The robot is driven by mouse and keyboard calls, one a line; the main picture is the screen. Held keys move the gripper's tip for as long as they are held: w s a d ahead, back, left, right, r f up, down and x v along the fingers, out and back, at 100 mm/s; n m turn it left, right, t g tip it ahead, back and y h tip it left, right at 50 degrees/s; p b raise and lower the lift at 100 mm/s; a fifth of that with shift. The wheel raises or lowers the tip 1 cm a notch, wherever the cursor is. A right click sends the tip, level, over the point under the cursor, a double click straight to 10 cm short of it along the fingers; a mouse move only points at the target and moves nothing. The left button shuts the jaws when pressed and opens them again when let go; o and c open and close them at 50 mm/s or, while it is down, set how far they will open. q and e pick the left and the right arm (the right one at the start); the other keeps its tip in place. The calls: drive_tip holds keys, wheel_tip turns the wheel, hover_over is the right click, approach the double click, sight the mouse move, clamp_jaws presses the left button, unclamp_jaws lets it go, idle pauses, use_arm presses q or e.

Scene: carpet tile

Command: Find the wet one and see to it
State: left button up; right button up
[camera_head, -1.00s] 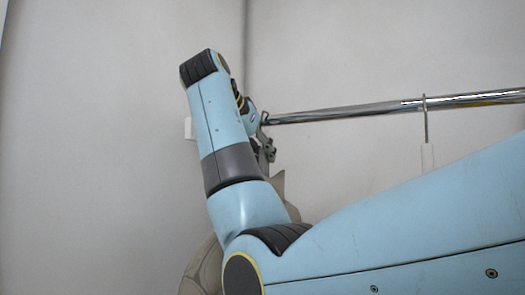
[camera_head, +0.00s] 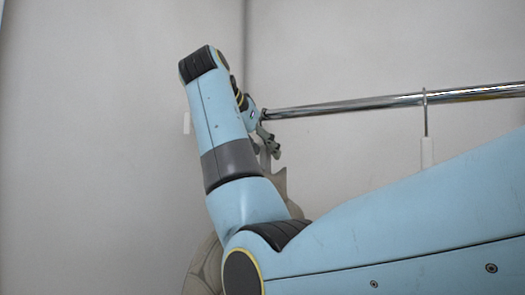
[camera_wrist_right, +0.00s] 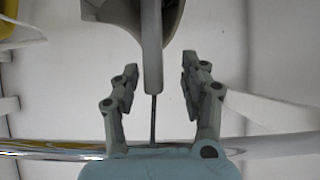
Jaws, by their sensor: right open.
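My right gripper (camera_wrist_right: 158,78) is open in the right wrist view. A pale grey handle (camera_wrist_right: 152,45) hangs between its two fingers on a thin metal stem (camera_wrist_right: 153,118), with a gap on each side. Beyond it is a grey-beige thing (camera_wrist_right: 112,22), cut off by the top edge. In the head view the right gripper (camera_head: 270,143) is small, beside the rail and partly behind my arm. A beige, pointed thing (camera_head: 205,270) shows below, mostly hidden by my arm. I cannot tell whether anything is wet. My left gripper is out of view.
A chrome rail (camera_head: 350,105) runs across the head view, and also crosses the right wrist view (camera_wrist_right: 45,149). A hook with a white handle (camera_head: 427,152) hangs from it at the right. A yellow thing (camera_wrist_right: 12,25) is at the wrist view's upper left. Pale walls (camera_head: 110,110) stand behind.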

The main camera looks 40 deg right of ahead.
drive_tip(key=v, duration=1.2)
drive_tip(key=shift+f, duration=0.1)
